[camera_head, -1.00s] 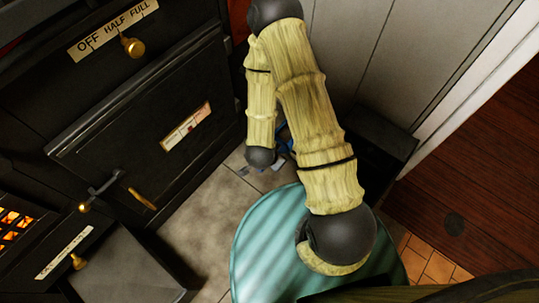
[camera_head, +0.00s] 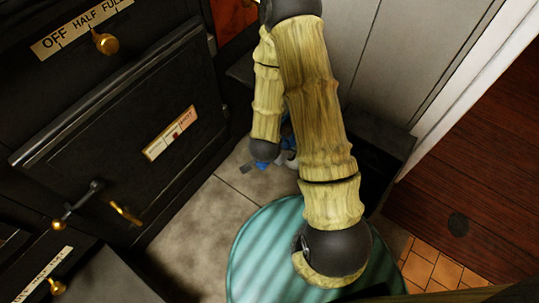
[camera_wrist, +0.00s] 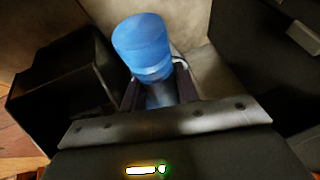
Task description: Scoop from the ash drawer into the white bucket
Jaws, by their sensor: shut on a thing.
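My gripper (camera_wrist: 158,95) is shut on a blue, rounded handle (camera_wrist: 143,45) in the wrist view. The handle stands up between the two dark fingers, and what it belongs to is hidden below. In the head view my arm covers most of the gripper, with bits of blue and pale grey showing beside it. A dark drawer front with a pale label (camera_head: 47,275) and a brass knob (camera_head: 57,287) is at the lower left in the head view. The label is too blurred to read. I cannot make out a white bucket in either view.
A black stove (camera_head: 120,130) with a closed door, a latch and a brass knob (camera_head: 105,43) fills the left. An open black box (camera_head: 388,150) stands by the pale wall panels on the right, and shows at left in the wrist view (camera_wrist: 60,75). Grey floor tiles (camera_head: 205,215) lie clear between.

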